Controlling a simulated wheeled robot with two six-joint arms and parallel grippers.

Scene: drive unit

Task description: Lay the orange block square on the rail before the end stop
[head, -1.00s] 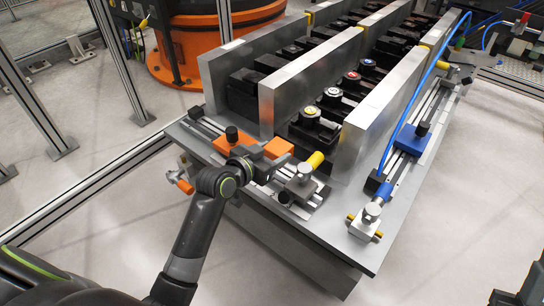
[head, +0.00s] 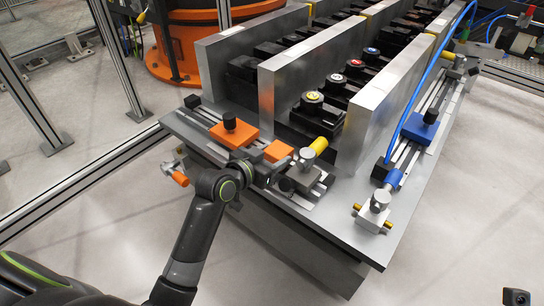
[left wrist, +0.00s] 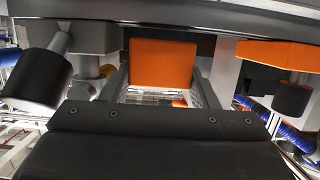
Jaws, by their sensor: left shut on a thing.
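The orange block (head: 278,150) is between the fingers of my left gripper (head: 268,168), over the rail (head: 302,200) near the table's front edge. In the left wrist view the block (left wrist: 164,62) fills the gap between the two fingers (left wrist: 163,88), with its broad face toward the camera. The gripper is shut on it. The metal end stop (head: 308,174) with a yellow handle is just right of the block. An orange slider (head: 234,133) with a black knob is on the rail to the left. Whether the block touches the rail is hidden. My right gripper is not seen.
Tall metal plates (head: 312,80) stand behind the rail, with dark parts between them. A blue slider (head: 420,130) is on another rail to the right. An orange-handled clamp (head: 178,176) juts from the table's left edge.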

